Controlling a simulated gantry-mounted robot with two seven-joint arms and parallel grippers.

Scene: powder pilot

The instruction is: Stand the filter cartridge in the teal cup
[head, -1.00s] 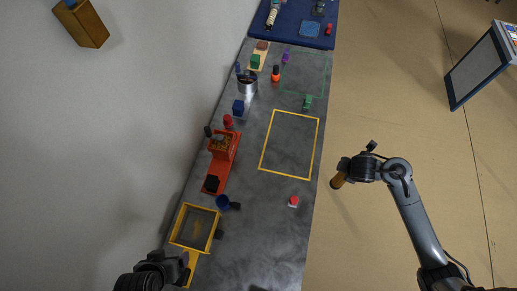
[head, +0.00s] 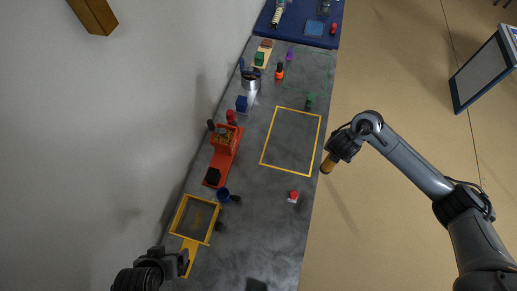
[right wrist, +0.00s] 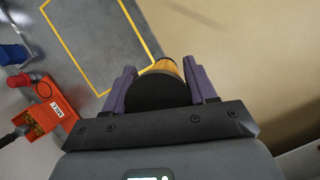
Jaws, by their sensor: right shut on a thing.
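The filter cartridge (head: 327,164) is a short orange-yellow cylinder. In the right wrist view the cartridge (right wrist: 165,82) shows a dark round end cap between two purple fingers. My right gripper (head: 331,157) is shut on it, just off the table's right edge, beside the yellow outlined area. I see no clearly teal cup. A small dark blue cup (head: 223,195) with a dark handle stands at the table's left, below the red-orange machine, far from the cartridge. My left gripper (head: 184,263) is by the yellow frame's handle; its finger gap is unclear.
The yellow-framed tray (head: 177,215) lies at the lower left. The red-orange machine (head: 221,160) stands along the left edge. A red button (head: 293,196) sits near the right edge. A metal pot (head: 251,84) stands farther back. The yellow outlined area (head: 290,140) is empty.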

